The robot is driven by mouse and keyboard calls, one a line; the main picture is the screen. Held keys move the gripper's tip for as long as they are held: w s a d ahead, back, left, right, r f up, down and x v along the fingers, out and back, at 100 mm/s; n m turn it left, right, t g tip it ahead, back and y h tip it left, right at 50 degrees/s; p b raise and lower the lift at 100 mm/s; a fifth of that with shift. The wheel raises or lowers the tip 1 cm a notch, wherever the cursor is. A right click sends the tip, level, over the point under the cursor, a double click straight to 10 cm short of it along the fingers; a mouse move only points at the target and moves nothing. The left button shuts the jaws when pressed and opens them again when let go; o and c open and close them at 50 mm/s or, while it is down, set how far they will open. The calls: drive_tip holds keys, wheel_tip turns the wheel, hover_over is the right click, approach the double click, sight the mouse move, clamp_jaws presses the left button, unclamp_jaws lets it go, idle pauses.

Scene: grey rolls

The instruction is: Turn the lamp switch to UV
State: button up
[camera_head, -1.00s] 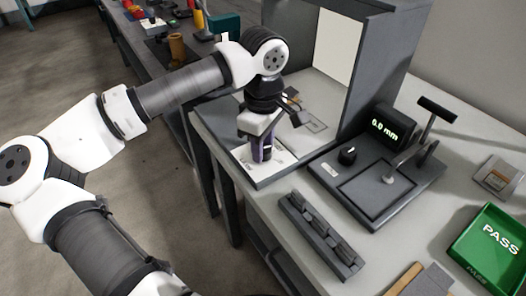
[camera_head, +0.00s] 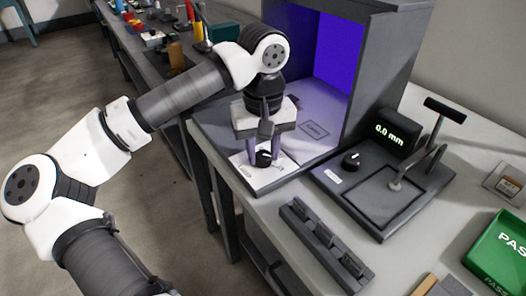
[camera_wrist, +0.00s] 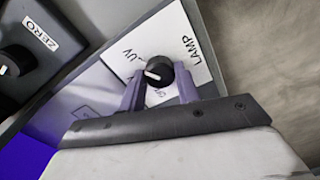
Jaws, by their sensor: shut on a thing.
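The lamp switch is a black round knob (camera_head: 263,158) on a white plate (camera_head: 245,174) at the front of the light booth (camera_head: 384,85). The fingers also show in the wrist view (camera_wrist: 160,88). The booth's back panel (camera_head: 337,52) glows blue-violet.
A gauge with a "0.0 mm" display (camera_head: 391,134), its own black knob (camera_head: 351,161) and a lever stands right of the booth. A dark slotted rack (camera_head: 325,245) lies in front. A green PASS bin (camera_head: 498,255) is at the right edge.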

sight(263, 154)
drive_tip(key=shift+m, duration=0.3)
idle(0.4)
drive_tip(key=o, duration=1)
drive_tip(key=shift+c, duration=0.2)
drive_tip(key=shift+r, duration=0.15)
wheel_tip(263, 154, up, 14)
drive_tip(key=p, duration=0.1)
drive_tip(key=shift+f, duration=0.2)
